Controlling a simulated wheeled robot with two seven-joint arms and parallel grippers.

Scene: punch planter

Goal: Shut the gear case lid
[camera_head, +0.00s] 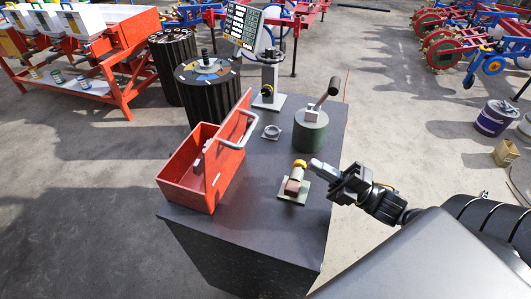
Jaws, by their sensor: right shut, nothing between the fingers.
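A red open-topped case (184,192) stands on the left part of the dark worktop; it seems to be the gear case. A red panel (229,160), apparently its lid, stands raised along the case's right side. A grey bar handle (241,136) is on the panel. A grey part shows inside the case; the rest of the inside is hidden. My right gripper (316,165) is shut and empty, right of the case and well apart from it. Its tip is beside a small yellow-topped piece on a green plate (293,196); I cannot tell if they touch. My left gripper is not in view.
The worktop (262,235) is clear in front. A green cylinder with a lever (310,135) stands behind my right gripper. A grey ring (271,132) lies between it and the case. A black ribbed drum (208,97) stands behind the case, off to the left.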

